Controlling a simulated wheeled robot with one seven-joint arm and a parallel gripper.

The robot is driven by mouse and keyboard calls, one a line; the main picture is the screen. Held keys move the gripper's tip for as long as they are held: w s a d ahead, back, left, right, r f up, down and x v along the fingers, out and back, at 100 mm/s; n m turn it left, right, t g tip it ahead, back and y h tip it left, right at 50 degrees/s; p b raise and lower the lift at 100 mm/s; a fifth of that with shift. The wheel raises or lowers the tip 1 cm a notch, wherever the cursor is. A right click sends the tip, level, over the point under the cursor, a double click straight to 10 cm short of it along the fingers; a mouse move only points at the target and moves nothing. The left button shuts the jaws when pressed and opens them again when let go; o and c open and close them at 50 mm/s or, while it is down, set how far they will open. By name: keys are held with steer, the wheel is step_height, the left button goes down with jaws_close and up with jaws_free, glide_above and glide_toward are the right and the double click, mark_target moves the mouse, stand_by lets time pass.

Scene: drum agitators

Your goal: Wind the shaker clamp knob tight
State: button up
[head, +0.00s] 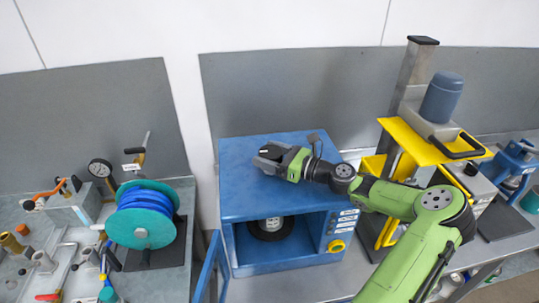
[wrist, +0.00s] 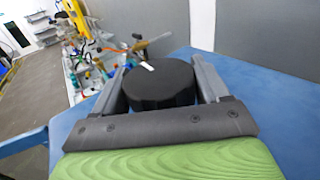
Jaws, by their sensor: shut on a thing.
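The shaker is a blue box (head: 240,165) with an open front bay, and its top also shows in the wrist view (wrist: 275,90). The clamp knob (wrist: 160,85) is a round black knob with a white mark on its top, standing above the blue top. My gripper (wrist: 160,78) has one finger on each side of the knob and is shut on it. In the head view my gripper (head: 262,158) reaches over the box's top from the right and hides most of the knob. A can with a white label (head: 272,224) sits in the bay.
A hose reel with blue hose (head: 145,210) stands on the bench to the left. A yellow-framed machine with a blue motor (head: 441,98) stands to the right. A grey panel (head: 300,90) rises behind the box. The blue door (head: 209,268) hangs open at the front left.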

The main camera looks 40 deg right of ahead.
steer(key=m+t+h, duration=0.1)
steer(key=m+h, duration=0.2)
steer(key=h, duration=0.1)
steer(key=m+t+h, duration=0.1)
steer(key=m+h, duration=0.2)
steer(key=h, duration=0.2)
steer(key=m+g+h, duration=0.1)
steer(key=m+h, duration=0.1)
steer(key=h, duration=0.1)
steer(key=m+g+h, duration=0.1)
steer(key=m+h, duration=0.1)
steer(key=h, duration=0.2)
steer(key=shift+d+m+h, duration=0.1)
steer(key=shift+m+h, duration=0.2)
steer(key=shift+m, duration=0.1)
steer(key=shift+h, duration=0.3)
steer(key=o, duration=1)
steer(key=shift+d+m, duration=0.1)
steer(key=shift+m, duration=0.2)
steer(key=shift+c, duration=0.2)
steer(key=shift+f, duration=0.1)
